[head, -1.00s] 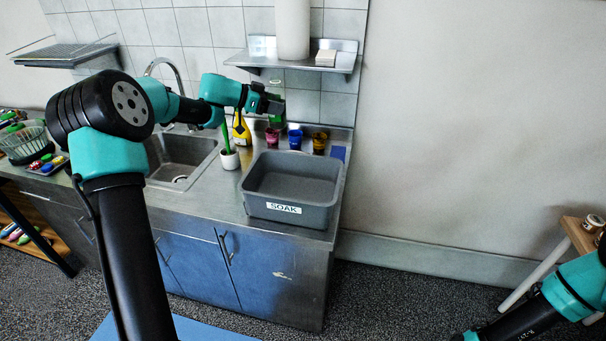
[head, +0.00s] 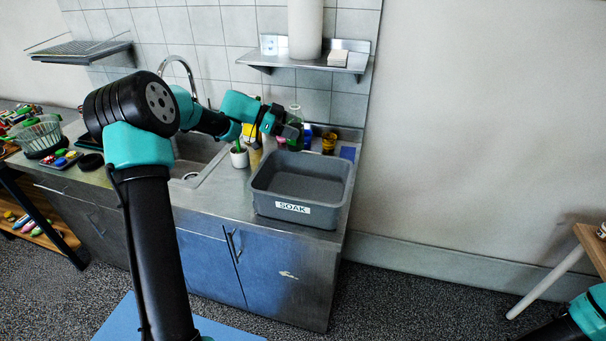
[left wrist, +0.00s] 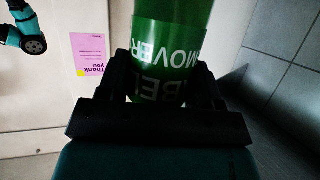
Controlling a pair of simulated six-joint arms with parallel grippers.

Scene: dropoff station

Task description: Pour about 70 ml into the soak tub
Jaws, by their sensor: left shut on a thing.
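The soak tub (head: 300,195) is a grey open bin with a white SOAK label, upright on the steel counter. A green, see-through bottle (head: 294,112) labelled as a remover is in my left gripper (head: 289,131), behind the tub's back rim. In the left wrist view the bottle (left wrist: 170,50) sits between the black fingers of that gripper (left wrist: 163,85), its white lettering upside down. The bottle looks close to upright in the head view. I see no liquid stream. My right gripper is outside the views; only part of that arm shows at lower right.
A wall shelf (head: 310,62) hangs above. A wooden stool or table (head: 590,245) is at far right.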

